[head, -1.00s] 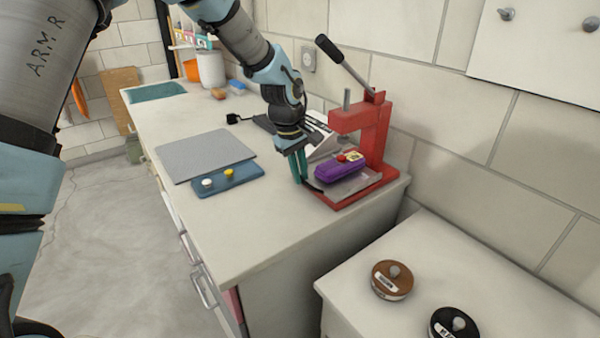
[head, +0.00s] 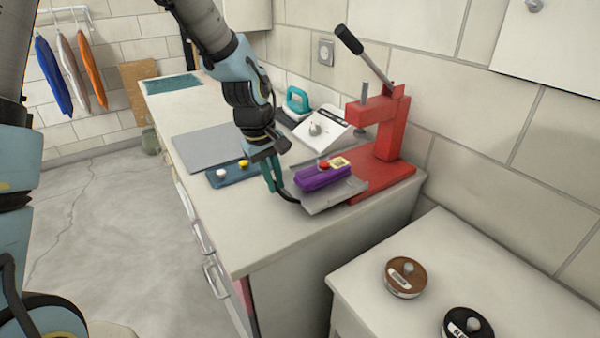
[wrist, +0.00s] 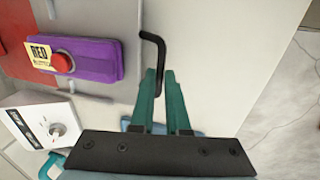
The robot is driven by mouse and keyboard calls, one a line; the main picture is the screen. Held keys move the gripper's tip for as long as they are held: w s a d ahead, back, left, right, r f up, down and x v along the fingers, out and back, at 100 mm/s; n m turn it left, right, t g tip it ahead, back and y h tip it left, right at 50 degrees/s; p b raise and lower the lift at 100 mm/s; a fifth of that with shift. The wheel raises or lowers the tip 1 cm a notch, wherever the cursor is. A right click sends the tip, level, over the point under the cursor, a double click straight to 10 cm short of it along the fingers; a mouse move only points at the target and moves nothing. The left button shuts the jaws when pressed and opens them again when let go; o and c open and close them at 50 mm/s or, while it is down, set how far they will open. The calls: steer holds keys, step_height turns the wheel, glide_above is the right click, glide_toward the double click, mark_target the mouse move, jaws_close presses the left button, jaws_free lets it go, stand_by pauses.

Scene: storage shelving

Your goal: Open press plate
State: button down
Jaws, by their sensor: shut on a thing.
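The grey press plate (head: 352,187) sticks out to the left from the base of the red press (head: 388,135). A purple block (head: 322,177) with a red knob and a "RED" label lies on the plate. It also shows in the wrist view (wrist: 95,60). A thin black bent handle (wrist: 160,50) stands at the plate's outer edge. My gripper (head: 274,187) is at this handle, left of the plate. In the wrist view, the teal fingers of my gripper (wrist: 161,80) are shut on the handle rod. The press lever (head: 365,55) is raised.
A blue tray (head: 232,178) with white and yellow knobs and a grey mat (head: 208,147) lie to the left. A white device (head: 322,130) with a dial stands behind. A lower counter at front right holds a brown round tin (head: 405,278) and a black one (head: 467,325).

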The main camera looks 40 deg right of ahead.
steer(key=shift+w+a, duration=0.1)
steer(key=shift+a, duration=1.05)
steer(key=c, duration=0.9)
jaws_free()
steer(key=r, duration=0.3)
steer(key=a+r+b, duration=0.1)
steer(key=r, duration=0.3)
steer(key=a+r+b, duration=0.1)
steer(key=r, duration=0.2)
steer(key=shift+r, duration=0.3)
